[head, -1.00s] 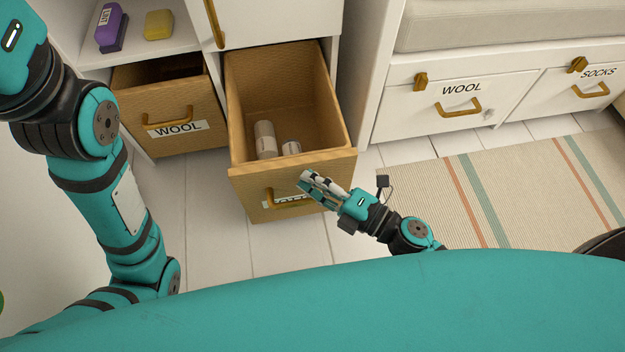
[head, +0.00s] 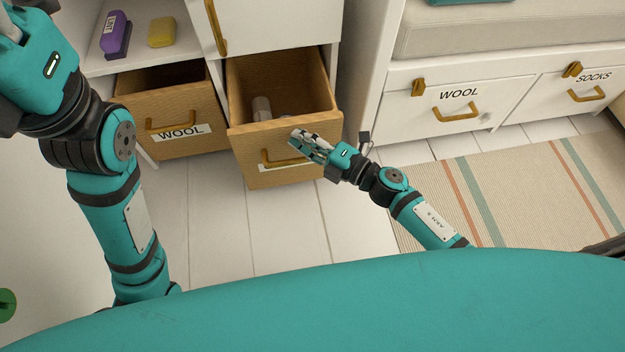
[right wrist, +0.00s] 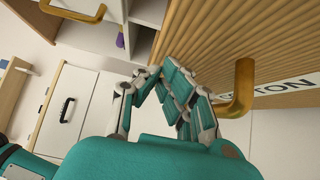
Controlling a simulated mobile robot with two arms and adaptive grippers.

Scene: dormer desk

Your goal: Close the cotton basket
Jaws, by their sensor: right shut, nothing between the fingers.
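The cotton basket (head: 240,143) is a wooden drawer below the white cabinet, still pulled partly out. Pale rolls (head: 261,108) lie inside it. Its front has a brass handle and a label reading "COTTON" (right wrist: 290,88) in the right wrist view, where part of the word is cut off by the handle. My right gripper (head: 297,139) is shut and empty at the basket's front, over the handle area. In the right wrist view its fingertips (right wrist: 160,72) are at the slatted front beside the handle (right wrist: 243,90); contact is likely but not certain. My left gripper is out of frame.
Purple (head: 116,33) and yellow (head: 161,32) items sit on the shelf above. White bench drawers (head: 455,105) are at the right, with a striped rug (head: 520,185). The floor (head: 235,225) in front is clear.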

